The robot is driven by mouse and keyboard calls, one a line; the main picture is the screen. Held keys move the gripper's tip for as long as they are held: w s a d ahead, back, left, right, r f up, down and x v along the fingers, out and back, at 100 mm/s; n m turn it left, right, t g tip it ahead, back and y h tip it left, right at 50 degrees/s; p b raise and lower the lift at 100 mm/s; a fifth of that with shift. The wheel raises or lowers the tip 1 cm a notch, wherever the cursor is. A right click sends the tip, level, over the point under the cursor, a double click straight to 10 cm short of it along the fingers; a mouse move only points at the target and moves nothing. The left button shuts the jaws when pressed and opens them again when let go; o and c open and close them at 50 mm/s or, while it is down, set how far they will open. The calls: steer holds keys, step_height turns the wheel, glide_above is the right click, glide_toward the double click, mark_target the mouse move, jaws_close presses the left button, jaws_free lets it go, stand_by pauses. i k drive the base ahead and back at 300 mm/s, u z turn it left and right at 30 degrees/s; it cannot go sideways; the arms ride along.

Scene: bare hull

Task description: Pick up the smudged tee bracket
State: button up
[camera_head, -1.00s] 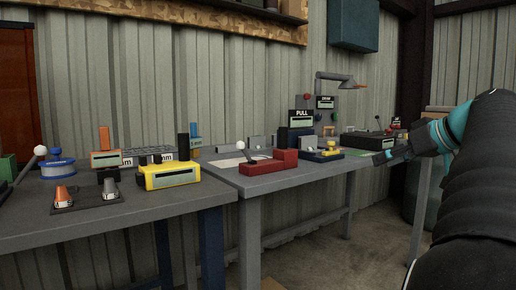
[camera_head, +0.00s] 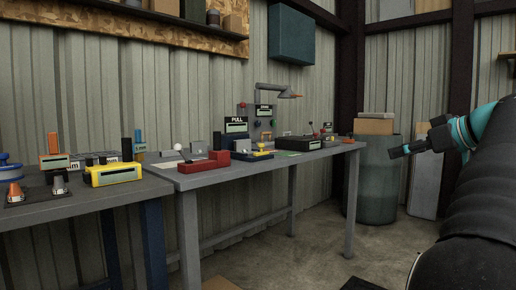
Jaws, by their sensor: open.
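I cannot make out a tee bracket for sure; the small parts on the benches are too small to tell apart. My gripper (camera_head: 396,152) is at the right, held out in the air and pointing left. It is open and I see nothing between its fingers. In the picture it lies to the right of the far end of the grey bench (camera_head: 215,180) and in front of the drum area. I cannot tell its distance from the bench.
The bench holds a red block with a lever (camera_head: 206,164), a PULL device (camera_head: 236,127), a black box (camera_head: 299,142) and a lamp (camera_head: 273,91). A second bench at left bears a yellow gauge (camera_head: 114,174). A drum (camera_head: 373,185) stands right; floor before it is clear.

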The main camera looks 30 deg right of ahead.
mark_target(242, 146)
steer(key=z, duration=0.2)
steer(key=i, duration=1.55)
steer(key=u, duration=0.65)
